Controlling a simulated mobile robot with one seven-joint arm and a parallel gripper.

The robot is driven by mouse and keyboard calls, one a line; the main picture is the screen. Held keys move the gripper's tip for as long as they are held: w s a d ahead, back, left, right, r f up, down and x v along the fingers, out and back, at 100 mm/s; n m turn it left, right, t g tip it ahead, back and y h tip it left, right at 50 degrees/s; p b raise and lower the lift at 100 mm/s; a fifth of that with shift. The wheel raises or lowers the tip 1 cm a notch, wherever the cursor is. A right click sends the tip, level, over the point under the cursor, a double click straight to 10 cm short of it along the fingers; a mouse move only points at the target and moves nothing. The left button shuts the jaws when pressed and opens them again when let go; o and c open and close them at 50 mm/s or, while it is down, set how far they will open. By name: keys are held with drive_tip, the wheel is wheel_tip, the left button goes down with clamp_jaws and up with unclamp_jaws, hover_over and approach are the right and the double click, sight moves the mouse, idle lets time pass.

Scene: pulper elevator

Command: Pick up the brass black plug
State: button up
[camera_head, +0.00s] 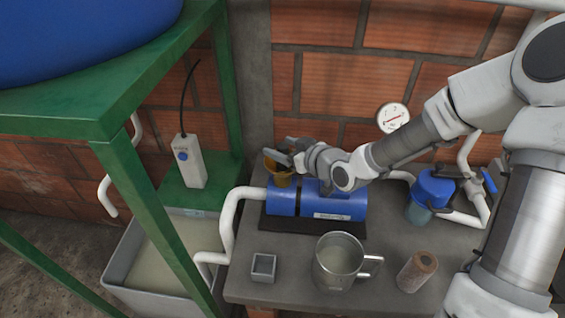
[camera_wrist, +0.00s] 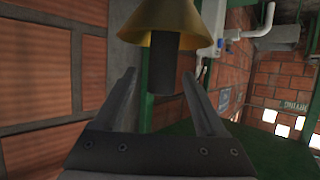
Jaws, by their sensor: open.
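The brass black plug (camera_head: 283,181) is a brass cone-shaped piece with a black stem. It sits behind the left end of the blue motor (camera_head: 335,204) in the head view, partly hidden by my gripper (camera_head: 277,153). In the wrist view the brass part of the plug (camera_wrist: 160,25) is at the top, and its black stem reaches down between the two fingertips. My gripper (camera_wrist: 159,76) is open, with one finger on each side of the stem. A gap shows on both sides, and I see no clear contact.
A metal mug (camera_head: 338,262), a small grey square cup (camera_head: 263,267) and a brown cylinder (camera_head: 417,271) stand on the front of the grey bench. White pipes (camera_head: 231,215) run beside the motor. A green frame (camera_head: 150,190) stands at left. A brick wall is close behind.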

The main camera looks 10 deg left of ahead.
drive_tip(key=shift+x, duration=1.45)
drive_tip(key=shift+c, duration=0.2)
clamp_jaws()
